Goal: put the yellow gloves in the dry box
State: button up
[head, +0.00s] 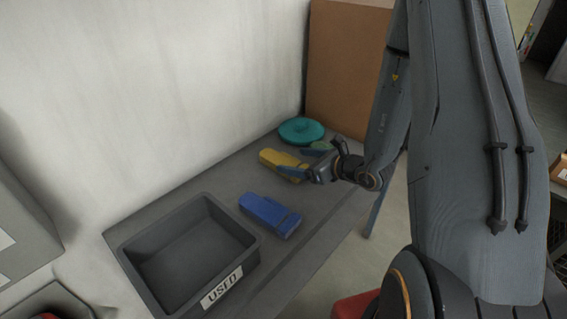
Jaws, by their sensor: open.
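The yellow gloves (276,158) lie on the grey bench in the head view, short of the teal round item. My gripper (299,162) is open at their right end, with one finger on the near side and one toward the far side. I cannot tell whether the fingers touch the gloves. A dark grey open bin (190,240) labelled "USED" stands at the near left of the bench and looks empty. I see no box with a readable dry label.
A blue folded item (270,214) lies between the bin and the gloves. A teal round item (301,130) lies behind the gloves, before a brown panel (346,70). A grey box (22,235) with a partly visible white label is at the left edge. The wall borders the bench.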

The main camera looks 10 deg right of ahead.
aim_at(284, 160)
jog(key=shift+f+p+x, duration=0.1)
jog(key=shift+p+x, duration=0.55)
jog(key=shift+x, duration=0.95)
jog(key=shift+f+p+x, duration=0.15)
jog(key=shift+p+x, duration=0.5)
jog(key=shift+x, duration=0.9)
jog(key=shift+s, duration=0.1)
jog(key=c, duration=1.4)
jog(key=shift+o, duration=0.2)
jog(key=shift+r, duration=0.15)
